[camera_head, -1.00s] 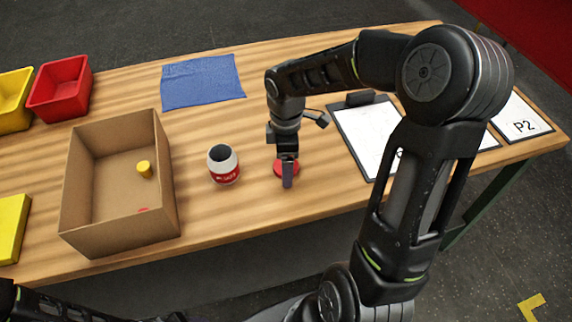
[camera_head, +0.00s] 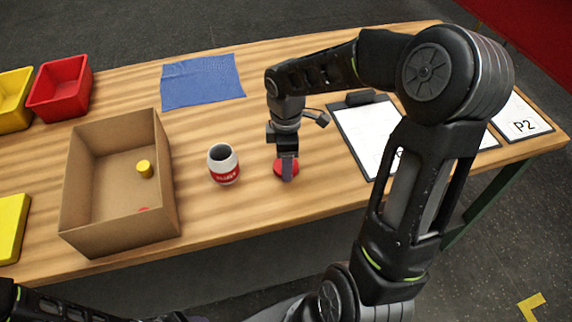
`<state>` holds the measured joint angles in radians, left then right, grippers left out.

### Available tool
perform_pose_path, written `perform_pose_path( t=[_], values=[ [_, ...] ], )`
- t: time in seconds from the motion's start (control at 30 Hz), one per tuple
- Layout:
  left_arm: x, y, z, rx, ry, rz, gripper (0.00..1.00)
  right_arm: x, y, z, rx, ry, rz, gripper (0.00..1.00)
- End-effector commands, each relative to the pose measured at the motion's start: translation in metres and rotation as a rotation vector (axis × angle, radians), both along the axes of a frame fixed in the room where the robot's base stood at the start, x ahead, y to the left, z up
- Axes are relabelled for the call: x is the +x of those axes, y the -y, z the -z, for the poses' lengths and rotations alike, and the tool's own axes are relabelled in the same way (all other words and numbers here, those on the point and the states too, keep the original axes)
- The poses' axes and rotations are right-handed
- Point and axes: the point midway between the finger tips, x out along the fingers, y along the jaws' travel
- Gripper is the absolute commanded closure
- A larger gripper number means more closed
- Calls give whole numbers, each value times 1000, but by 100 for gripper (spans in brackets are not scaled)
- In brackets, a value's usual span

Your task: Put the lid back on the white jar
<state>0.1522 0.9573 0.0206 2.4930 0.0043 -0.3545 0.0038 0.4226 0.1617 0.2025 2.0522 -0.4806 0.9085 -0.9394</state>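The white jar (camera_head: 222,161) stands upright and open-topped on the table, with a red label band and a dark opening. The red lid (camera_head: 278,168) lies on or just above the table to the right of the jar. My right gripper (camera_head: 288,174) points down at the lid and covers part of it. I cannot tell whether its fingers are apart or closed on the lid. The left arm shows only at the lower left corner, and its gripper is out of view.
A blue cloth (camera_head: 202,81) lies behind. A clipboard (camera_head: 357,136) lies to the right of my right gripper. Red (camera_head: 61,90) and yellow bins (camera_head: 12,100) stand at the far left.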

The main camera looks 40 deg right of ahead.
Motion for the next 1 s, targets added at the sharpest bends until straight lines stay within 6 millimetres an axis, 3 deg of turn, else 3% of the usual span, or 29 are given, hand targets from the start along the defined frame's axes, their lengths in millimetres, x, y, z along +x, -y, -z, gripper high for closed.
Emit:
perform_pose_path(
  t=[0.17,0.53,1.0],
  values=[
    [0,0,0,0,0,0,46,0,0,0,0,0,0,80],
    [0,0,1,0,0,0,46,1,1,-9,-2,3,0,80],
    [1,0,8,-3,3,1,46,1,0,-87,-1,4,0,80]
  ],
)
